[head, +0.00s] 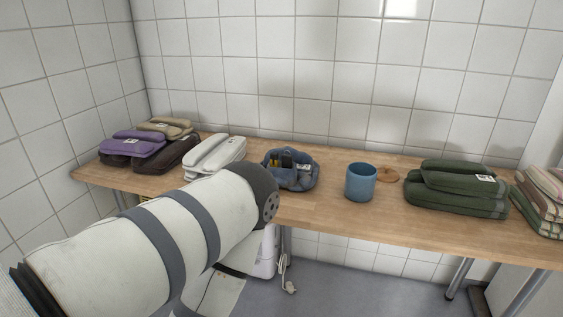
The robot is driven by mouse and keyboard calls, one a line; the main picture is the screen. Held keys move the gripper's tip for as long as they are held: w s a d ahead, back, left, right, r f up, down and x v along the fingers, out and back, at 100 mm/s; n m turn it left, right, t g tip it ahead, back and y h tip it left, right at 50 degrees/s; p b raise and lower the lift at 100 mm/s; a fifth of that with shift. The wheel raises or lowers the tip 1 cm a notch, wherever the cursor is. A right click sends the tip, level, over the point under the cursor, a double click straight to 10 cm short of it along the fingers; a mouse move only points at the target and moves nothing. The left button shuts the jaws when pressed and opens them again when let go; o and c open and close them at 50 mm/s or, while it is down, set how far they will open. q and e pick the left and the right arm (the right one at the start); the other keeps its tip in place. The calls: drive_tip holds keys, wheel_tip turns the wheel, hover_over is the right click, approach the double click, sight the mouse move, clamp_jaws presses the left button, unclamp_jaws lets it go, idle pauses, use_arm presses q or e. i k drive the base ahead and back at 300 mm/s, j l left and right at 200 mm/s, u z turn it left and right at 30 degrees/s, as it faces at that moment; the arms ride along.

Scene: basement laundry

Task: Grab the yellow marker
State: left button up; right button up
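A small yellow item (287,161), possibly the yellow marker, shows among dark and pale items inside a blue fabric basket (300,183). It is too small to tell for sure. The basket stands on the wooden table (325,212), towards the wall. My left arm comes in from the lower left, and its dark rounded joint is in front of the table, just left of and below the basket in the picture. Neither of my grippers can be seen.
Striped cloths (542,198) lie far right. White (214,155) and purple (139,144) cloth stacks are left. The front middle tabletop is clear.

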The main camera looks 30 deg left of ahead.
sight(273, 156)
drive_tip(key=j, duration=0.7)
drive_tip(key=i+j, duration=0.1)
drive_tip(key=j, duration=0.6)
